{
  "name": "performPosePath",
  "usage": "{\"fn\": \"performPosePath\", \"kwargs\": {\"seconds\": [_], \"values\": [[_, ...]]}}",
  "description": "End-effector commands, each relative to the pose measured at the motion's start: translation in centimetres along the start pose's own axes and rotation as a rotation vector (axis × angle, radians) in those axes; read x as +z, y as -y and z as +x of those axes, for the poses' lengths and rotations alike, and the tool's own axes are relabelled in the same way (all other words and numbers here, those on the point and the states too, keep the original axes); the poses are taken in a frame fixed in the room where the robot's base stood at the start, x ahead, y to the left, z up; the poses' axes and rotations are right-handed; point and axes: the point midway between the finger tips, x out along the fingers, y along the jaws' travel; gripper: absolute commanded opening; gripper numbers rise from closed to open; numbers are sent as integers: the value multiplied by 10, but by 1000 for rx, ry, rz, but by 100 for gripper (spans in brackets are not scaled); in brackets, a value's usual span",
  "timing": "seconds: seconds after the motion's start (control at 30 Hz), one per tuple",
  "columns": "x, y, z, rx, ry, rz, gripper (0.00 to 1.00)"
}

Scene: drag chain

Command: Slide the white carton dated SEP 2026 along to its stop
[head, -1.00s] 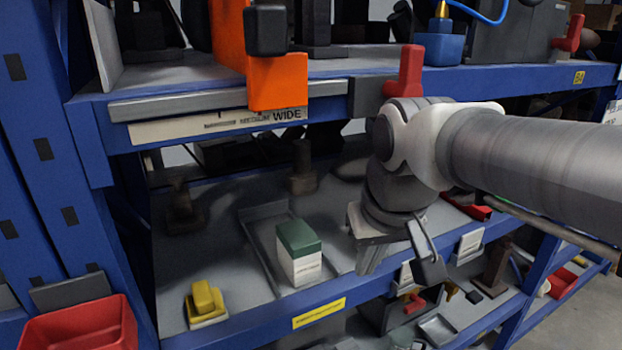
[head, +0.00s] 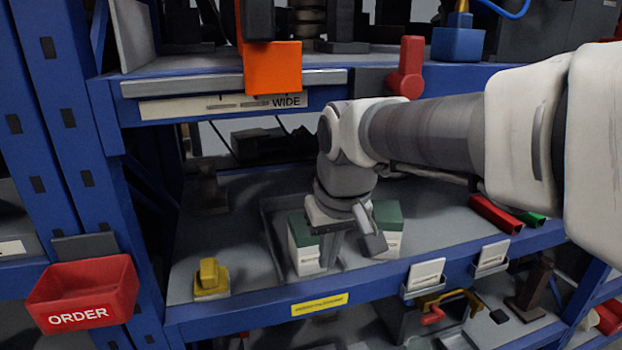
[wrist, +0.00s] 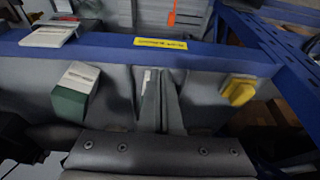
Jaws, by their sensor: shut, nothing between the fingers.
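Two white cartons with dark green tops show in the head view. The left carton (head: 304,262) stands in a shallow grey tray (head: 268,240); the right carton (head: 390,243) stands a little to its right. Neither date is legible, so I cannot tell which reads SEP 2026. My gripper (head: 329,262) is shut and empty, pointing down between the cartons and partly covering both. I cannot tell whether it touches the left one. In the wrist view, one carton (wrist: 76,90) lies left of my shut fingers (wrist: 160,112); the other is mostly hidden.
A yellow block (head: 210,278) sits left of the tray. The blue shelf edge (head: 370,285) with a yellow label (head: 319,304) runs in front. White cards (head: 426,273) stand right along it. A red ORDER bin (head: 82,295) hangs left. An upper shelf with an orange block (head: 273,68) overhangs.

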Motion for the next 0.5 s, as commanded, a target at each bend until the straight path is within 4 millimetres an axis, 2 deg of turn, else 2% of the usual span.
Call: {"fn": "performPosePath", "kwargs": {"seconds": [0.37,0.5], "values": [[2,0,83,0,8,0,0],[-19,0,85,0,1,1,0]]}}
